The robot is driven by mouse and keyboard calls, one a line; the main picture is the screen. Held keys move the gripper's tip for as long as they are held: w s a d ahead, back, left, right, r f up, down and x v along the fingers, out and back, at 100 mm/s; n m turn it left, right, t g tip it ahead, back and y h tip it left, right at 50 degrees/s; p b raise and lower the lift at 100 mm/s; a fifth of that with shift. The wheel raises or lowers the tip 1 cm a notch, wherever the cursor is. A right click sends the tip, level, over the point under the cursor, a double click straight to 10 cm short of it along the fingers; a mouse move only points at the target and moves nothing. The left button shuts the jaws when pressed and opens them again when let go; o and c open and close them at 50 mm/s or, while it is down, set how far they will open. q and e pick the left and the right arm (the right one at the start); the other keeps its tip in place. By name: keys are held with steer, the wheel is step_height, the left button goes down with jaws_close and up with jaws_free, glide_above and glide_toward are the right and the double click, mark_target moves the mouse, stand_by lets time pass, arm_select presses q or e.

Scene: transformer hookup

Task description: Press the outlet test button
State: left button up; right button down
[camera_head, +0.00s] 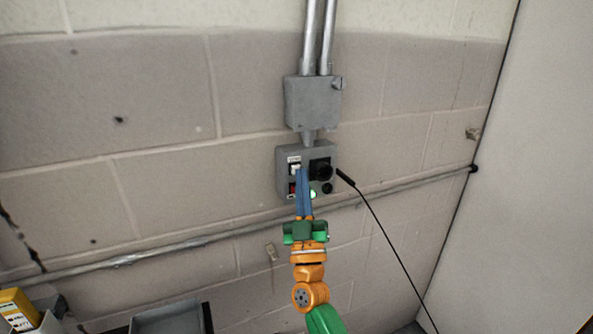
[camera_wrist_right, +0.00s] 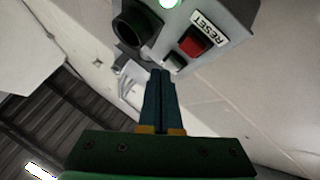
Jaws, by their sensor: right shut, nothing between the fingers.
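A grey outlet box (camera_head: 284,152) is fixed to the block wall in the head view. A small white button (camera_head: 294,169) sits at its upper left below a label too small to read. In the right wrist view a pale button (camera_wrist_right: 174,62), apparently the same one, lies near my fingertips. A red button labelled RESET (camera_wrist_right: 197,41) is beside it, and also shows in the head view (camera_head: 292,188). My right gripper (camera_head: 304,170) is shut and empty, its fingertips in front of the box between the white button and the black socket (camera_head: 321,169). I cannot tell whether they touch anything. My left gripper is out of view.
A green light (camera_head: 312,194) glows low on the box. A black plug with a cable (camera_head: 375,218) hangs to the right. A grey junction box (camera_head: 312,102) with conduits is above. A pipe (camera_head: 180,247) crosses the wall below. A yellow box (camera_head: 17,309) is at lower left.

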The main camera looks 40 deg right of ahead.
steer(key=shift+w+d, duration=0.1)
steer(key=shift+w, duration=0.3)
stand_by(0.3)
steer(key=shift+s+a+p, duration=0.2)
steer(key=shift+s+p, duration=0.2)
steer(key=shift+s, duration=0.4)
steer(key=shift+s+a+p, duration=0.25)
steer(key=shift+s+p, duration=0.2)
steer(key=shift+s, duration=0.35)
steer(key=shift+s+a+p, duration=0.25)
steer(key=shift+s+p, duration=0.15)
steer(key=shift+s, duration=0.35)
steer(key=shift+s+a+p, duration=0.25)
steer(key=shift+s+p, duration=0.2)
steer(key=shift+s, duration=0.35)
